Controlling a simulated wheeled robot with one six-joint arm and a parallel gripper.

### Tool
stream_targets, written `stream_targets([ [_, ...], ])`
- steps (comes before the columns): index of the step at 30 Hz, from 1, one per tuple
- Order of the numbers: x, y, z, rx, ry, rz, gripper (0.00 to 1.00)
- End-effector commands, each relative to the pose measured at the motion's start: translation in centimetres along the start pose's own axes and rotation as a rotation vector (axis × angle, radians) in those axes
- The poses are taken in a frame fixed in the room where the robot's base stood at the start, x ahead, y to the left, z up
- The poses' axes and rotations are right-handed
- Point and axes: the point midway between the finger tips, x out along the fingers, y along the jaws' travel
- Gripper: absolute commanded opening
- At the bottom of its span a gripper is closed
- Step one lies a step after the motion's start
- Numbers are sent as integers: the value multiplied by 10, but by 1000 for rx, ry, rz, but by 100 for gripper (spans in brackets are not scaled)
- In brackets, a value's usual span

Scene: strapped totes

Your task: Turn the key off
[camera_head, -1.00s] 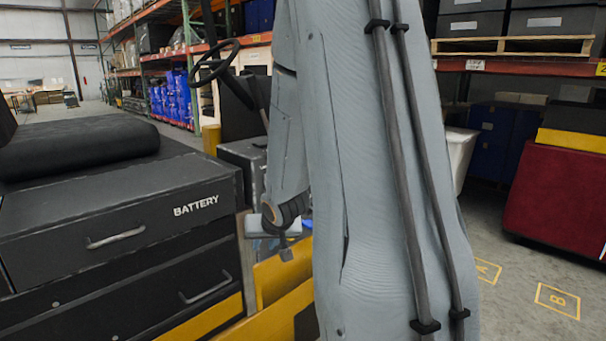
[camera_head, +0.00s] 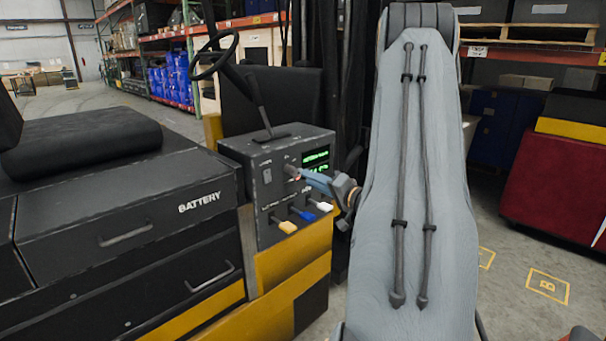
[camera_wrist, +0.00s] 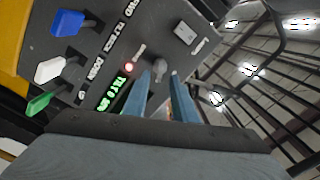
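The key (camera_wrist: 160,68) appears in the wrist view as a small grey piece on the dark control panel (camera_head: 262,195). My gripper (camera_wrist: 161,76) is open, with its two blue fingertips on either side of the key and a gap visible between them. I cannot tell whether a fingertip touches it. In the head view my gripper (camera_head: 302,172) reaches the panel's face from the right and hides the key. A red light (camera_wrist: 128,67) glows near the key. The green display (camera_head: 316,160) is lit; it also shows in the wrist view (camera_wrist: 116,93).
Below the gripper, yellow (camera_head: 287,227), blue (camera_head: 303,213) and white (camera_head: 321,206) levers stick out of the panel. A green lever (camera_wrist: 40,103) shows in the wrist view. A black stick (camera_head: 262,112) and steering wheel (camera_head: 214,55) stand above. The battery drawer (camera_head: 130,212) is left.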

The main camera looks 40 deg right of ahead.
Motion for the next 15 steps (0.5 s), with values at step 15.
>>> stream_targets([
  [15, 47, 0, 0, -1, 0, 1, 25],
])
